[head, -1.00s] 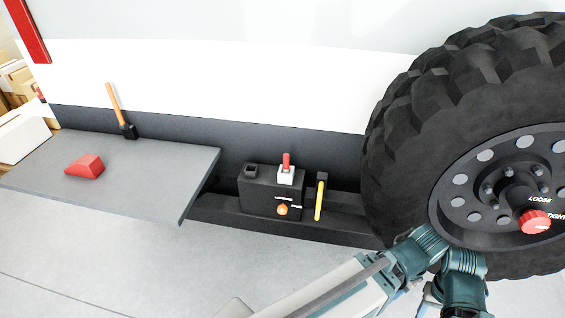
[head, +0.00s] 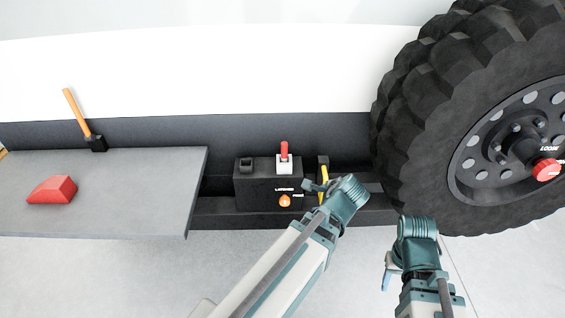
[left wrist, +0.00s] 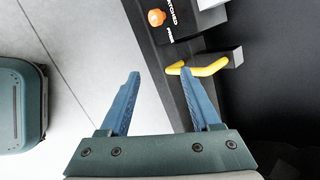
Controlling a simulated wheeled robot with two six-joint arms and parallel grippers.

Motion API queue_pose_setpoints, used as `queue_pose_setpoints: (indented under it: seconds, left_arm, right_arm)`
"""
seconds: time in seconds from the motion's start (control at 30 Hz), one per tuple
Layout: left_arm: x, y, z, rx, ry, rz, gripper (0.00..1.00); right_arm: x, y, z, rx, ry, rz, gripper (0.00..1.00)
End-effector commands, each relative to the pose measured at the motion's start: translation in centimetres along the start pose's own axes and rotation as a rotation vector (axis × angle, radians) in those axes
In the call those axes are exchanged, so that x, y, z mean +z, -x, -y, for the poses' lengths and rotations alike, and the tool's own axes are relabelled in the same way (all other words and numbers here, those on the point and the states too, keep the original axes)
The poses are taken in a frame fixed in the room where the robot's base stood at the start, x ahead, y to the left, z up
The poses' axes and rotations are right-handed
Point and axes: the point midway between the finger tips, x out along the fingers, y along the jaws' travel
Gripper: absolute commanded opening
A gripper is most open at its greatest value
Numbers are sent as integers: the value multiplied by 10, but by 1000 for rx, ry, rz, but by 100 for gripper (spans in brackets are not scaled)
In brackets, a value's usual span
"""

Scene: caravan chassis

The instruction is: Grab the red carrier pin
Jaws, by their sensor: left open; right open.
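The red carrier pin (head: 284,150) stands upright in a white block (head: 285,165) on top of a dark box (head: 258,188) below the caravan's side. It does not show in the left wrist view. My left gripper (head: 316,187) is in front of a yellow handle (head: 324,172), right of the box and lower than the pin. In the left wrist view my left gripper (left wrist: 160,72) is open and empty, and the yellow handle (left wrist: 210,68) lies by its right fingertip; touching or not, I cannot tell. My right gripper (head: 388,271) is low, in front of the wheel, and open.
A big black tyre (head: 405,120) with a red knob (head: 546,170) stands on the right. A grey shelf (head: 130,190) on the left holds a red wedge (head: 52,190) and a wooden-handled tool (head: 84,120). An orange knob (head: 285,201) is on the box front. Floor in front is clear.

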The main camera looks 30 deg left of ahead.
Motion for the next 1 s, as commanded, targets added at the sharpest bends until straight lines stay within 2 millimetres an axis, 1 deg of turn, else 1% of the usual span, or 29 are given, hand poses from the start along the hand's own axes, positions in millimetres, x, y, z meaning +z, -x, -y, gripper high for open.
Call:
queue_pose_setpoints:
  seconds: [0.03,0.13,0.2,0.3,0.4,0.53,0.67,0.73,0.87,1.0]
  left_arm:
    - [15,-18,14,-64,-125,42,64]
    - [44,-33,45,-174,-403,143,64]
    - [61,-39,63,-225,-579,220,64]
    - [80,-44,82,-270,-788,317,64]
    - [92,-47,94,-290,-936,392,64]
    - [100,-47,103,-299,-1040,444,64]
    - [102,-47,105,-300,-1069,458,64]
    - [102,-50,106,-299,-1068,458,64]
    - [104,-69,115,-299,-1067,458,64]
    - [110,-94,128,-298,-1065,457,64]
  right_arm:
    - [-1,-13,1,0,0,0,50]
    - [-1,-23,2,0,0,0,50]
    - [-2,-29,3,0,0,0,50]
    - [-2,-35,3,0,0,0,50]
    - [-2,-39,4,0,0,0,50]
    - [-2,-40,4,0,0,0,50]
    - [-2,-40,4,0,0,0,50]
    - [-2,-42,4,0,0,0,50]
    - [-3,-51,5,0,1,0,50]
    - [-4,-62,6,0,1,0,50]
